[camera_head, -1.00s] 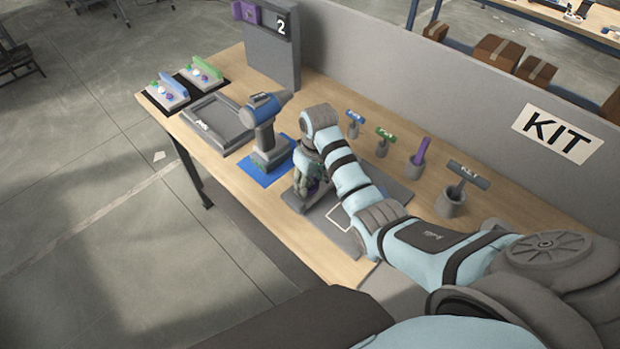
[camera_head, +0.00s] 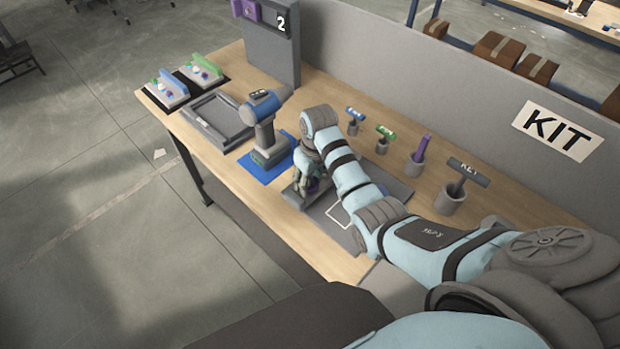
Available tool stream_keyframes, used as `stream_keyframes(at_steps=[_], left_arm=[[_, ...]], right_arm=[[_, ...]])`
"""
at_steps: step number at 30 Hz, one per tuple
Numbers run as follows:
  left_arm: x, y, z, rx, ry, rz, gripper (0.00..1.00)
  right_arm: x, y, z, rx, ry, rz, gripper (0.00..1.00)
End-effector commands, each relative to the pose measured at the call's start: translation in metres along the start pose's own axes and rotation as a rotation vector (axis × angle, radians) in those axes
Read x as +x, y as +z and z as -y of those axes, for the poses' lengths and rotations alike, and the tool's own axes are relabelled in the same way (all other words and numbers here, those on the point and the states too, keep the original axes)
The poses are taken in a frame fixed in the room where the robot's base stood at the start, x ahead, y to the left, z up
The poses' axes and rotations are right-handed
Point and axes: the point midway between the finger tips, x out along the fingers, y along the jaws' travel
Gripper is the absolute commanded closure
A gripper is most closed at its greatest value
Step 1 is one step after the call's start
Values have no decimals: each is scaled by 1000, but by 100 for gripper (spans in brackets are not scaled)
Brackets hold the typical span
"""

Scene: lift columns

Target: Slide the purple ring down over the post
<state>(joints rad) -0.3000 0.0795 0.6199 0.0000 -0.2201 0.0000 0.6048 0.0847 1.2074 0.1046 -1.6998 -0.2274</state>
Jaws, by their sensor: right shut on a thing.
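My right gripper (camera_head: 307,184) points down over the grey fixture (camera_head: 292,197) at the near edge of the grey mat. It is shut, and a small purple patch of the ring (camera_head: 314,186) shows at its fingertips. Most of the ring is hidden by the gripper and my arm. The post is not clearly visible, so I cannot tell whether the ring is around it or above it. My left gripper is not in view.
A blue-and-grey drill (camera_head: 264,125) stands on a blue mat left of my gripper. A grey tray (camera_head: 216,120) lies farther left. Several holders with tools, one purple (camera_head: 424,148), stand behind my right arm. A grey partition (camera_head: 420,85) closes the back.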

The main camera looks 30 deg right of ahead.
Motion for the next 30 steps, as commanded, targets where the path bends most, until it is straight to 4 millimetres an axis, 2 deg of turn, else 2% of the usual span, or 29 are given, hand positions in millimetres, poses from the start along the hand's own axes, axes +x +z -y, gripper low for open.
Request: stream_keyframes(at_steps=[22, 23, 27, 30], left_arm=[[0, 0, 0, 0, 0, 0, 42], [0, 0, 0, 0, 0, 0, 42], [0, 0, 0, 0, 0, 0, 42], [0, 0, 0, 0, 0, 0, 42]], right_arm=[[8, 1, 0, 0, 0, 0, 98], [8, 1, 0, 0, 0, 0, 56], [8, 1, 0, 0, -1, 0, 37], [8, 1, 1, 0, -2, 0, 37]])
